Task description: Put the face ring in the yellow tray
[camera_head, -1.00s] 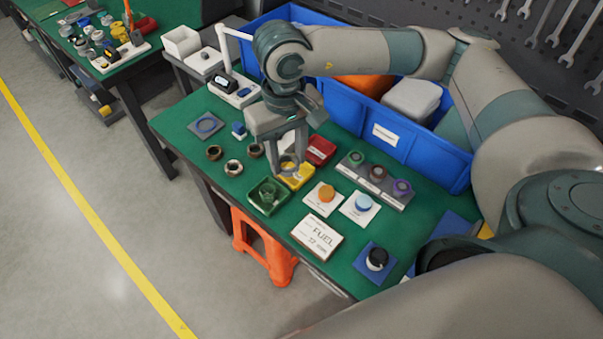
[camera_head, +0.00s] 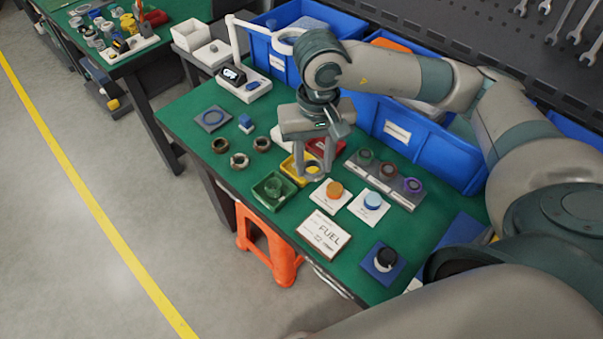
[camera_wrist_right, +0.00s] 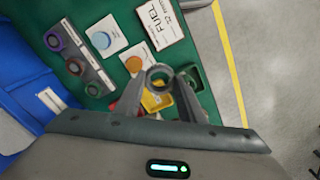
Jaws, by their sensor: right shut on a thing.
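My right gripper (camera_head: 314,172) is shut on a grey ring (camera_wrist_right: 160,76), which I take to be the face ring. The ring shows between the fingertips in the wrist view, with its hole facing the camera. In the head view the gripper points down, just right of the yellow tray (camera_head: 287,167), and partly covers it. The yellow tray (camera_wrist_right: 153,103) shows just behind the ring in the wrist view. The ring appears above the table, apart from the tray floor; its exact height is hard to tell. My left gripper is not in view.
A green tray (camera_head: 273,200) stands in front of the yellow tray, and a red tray (camera_head: 333,147) behind it. Cards with an orange cap (camera_head: 334,189) and a blue cap (camera_head: 372,200) lie to the right. Several brown rings lie left. Blue bins (camera_head: 428,158) line the back.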

